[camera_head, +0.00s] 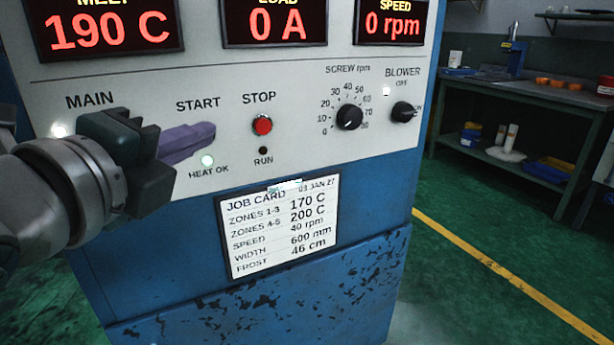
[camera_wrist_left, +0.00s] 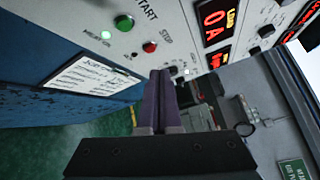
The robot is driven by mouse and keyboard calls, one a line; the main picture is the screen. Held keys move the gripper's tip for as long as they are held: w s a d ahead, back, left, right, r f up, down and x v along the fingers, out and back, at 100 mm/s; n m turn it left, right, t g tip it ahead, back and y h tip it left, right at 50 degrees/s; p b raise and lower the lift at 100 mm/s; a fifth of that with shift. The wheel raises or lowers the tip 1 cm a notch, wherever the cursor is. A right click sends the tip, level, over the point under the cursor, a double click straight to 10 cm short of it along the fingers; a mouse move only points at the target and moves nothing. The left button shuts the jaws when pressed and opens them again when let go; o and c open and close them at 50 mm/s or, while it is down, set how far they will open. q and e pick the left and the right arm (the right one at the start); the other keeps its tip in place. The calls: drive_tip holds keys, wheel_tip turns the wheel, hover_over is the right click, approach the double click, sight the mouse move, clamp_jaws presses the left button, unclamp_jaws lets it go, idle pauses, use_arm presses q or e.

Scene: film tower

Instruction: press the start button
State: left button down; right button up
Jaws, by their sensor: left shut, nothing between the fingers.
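The start button is a green button (camera_wrist_left: 124,22) beside the START label in the left wrist view. In the head view my left gripper (camera_head: 211,131) covers the spot under the START label (camera_head: 198,104), so the button is hidden there. The gripper's purple fingers are shut together and empty, in front of the panel. In the left wrist view the fingertips (camera_wrist_left: 160,72) appear apart from the green button, past the red stop button (camera_wrist_left: 150,47). The stop button (camera_head: 263,125) also shows in the head view. My right gripper is not in view.
The RUN lamp (camera_head: 263,150) is dark; the HEAT OK lamp (camera_head: 207,160) is lit green. A screw rpm knob (camera_head: 349,117) and blower switch (camera_head: 404,111) stick out to the right. A job card (camera_head: 283,227) hangs below. A workbench (camera_head: 520,97) stands behind right.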

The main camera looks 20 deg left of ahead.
use_arm(q)
drive_tip(key=f+m+b, duration=0.1)
drive_tip(key=w+f+m+t+b, duration=0.1)
drive_tip(key=f+m+b, duration=0.1)
drive_tip(key=f+m+t+h+b, duration=0.1)
drive_tip(key=b, duration=0.1)
drive_tip(key=shift+w+d+f, duration=0.15)
drive_tip(key=shift+d, duration=0.15)
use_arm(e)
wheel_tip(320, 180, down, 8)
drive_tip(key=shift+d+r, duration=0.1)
use_arm(q)
drive_tip(key=w+a+b, duration=0.1)
drive_tip(key=w+a, duration=0.4)
drive_tip(key=a, duration=0.1)
drive_tip(key=shift+w+a+b, duration=0.3)
drive_tip(key=shift+w+a, duration=0.05)
drive_tip(key=shift+a, duration=0.05)
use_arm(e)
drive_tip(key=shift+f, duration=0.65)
use_arm(q)
drive_tip(key=shift+w+a, duration=0.1)
drive_tip(key=shift+w, duration=0.05)
idle(0.8)
drive_tip(key=shift+w+a, duration=0.15)
drive_tip(key=shift+a, duration=0.05)
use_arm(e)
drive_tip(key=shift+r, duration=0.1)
